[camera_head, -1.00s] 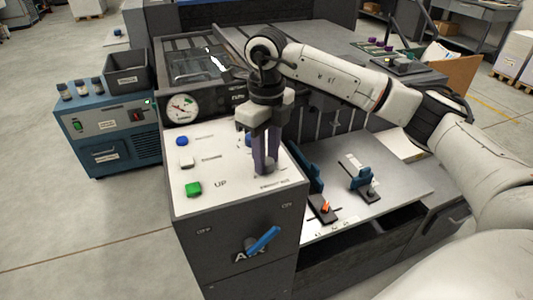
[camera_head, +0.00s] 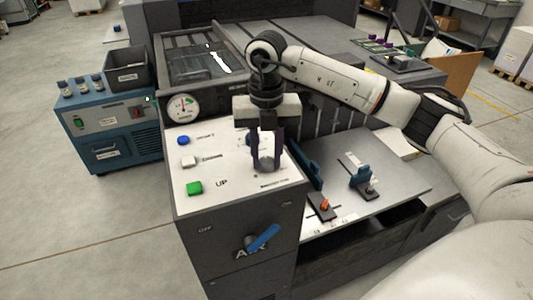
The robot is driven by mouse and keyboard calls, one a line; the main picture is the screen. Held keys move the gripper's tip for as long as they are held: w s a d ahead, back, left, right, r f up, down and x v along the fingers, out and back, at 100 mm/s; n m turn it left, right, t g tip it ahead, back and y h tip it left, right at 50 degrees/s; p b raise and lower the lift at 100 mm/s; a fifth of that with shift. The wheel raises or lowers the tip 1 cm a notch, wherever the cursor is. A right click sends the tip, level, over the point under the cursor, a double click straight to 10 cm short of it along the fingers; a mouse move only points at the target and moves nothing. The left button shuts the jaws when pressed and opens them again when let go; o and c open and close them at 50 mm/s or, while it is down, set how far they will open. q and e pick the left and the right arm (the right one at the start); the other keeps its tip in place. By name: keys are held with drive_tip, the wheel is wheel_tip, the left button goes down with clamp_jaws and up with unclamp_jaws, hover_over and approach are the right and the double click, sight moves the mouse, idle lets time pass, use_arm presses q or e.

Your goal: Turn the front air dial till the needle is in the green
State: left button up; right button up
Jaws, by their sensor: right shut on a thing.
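The front air dial (camera_head: 266,164) is a small grey round knob at the right of the white panel, partly hidden by my right gripper. My right gripper (camera_head: 267,168) points straight down over it and is shut on it, one finger on either side. A round white gauge (camera_head: 183,107) with a coloured arc stands at the back left of the panel. Its needle is too small to read for certain against the green. My left gripper is not in view.
The panel (camera_head: 222,168) also bears a blue button (camera_head: 183,140), a white button (camera_head: 189,161) and a green button (camera_head: 194,188). A blue lever (camera_head: 264,238) sits on the cabinet front. A blue unit (camera_head: 120,145) stands at left.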

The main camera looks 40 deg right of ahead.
sight(266, 160)
drive_tip(key=shift+r+m, duration=0.1)
drive_tip(key=shift+m, duration=0.3)
drive_tip(key=o, duration=1)
drive_tip(key=shift+o, duration=0.2)
wheel_tip(266, 160, up, 10)
drive_tip(key=shift+r, duration=0.1)
idle(2.3)
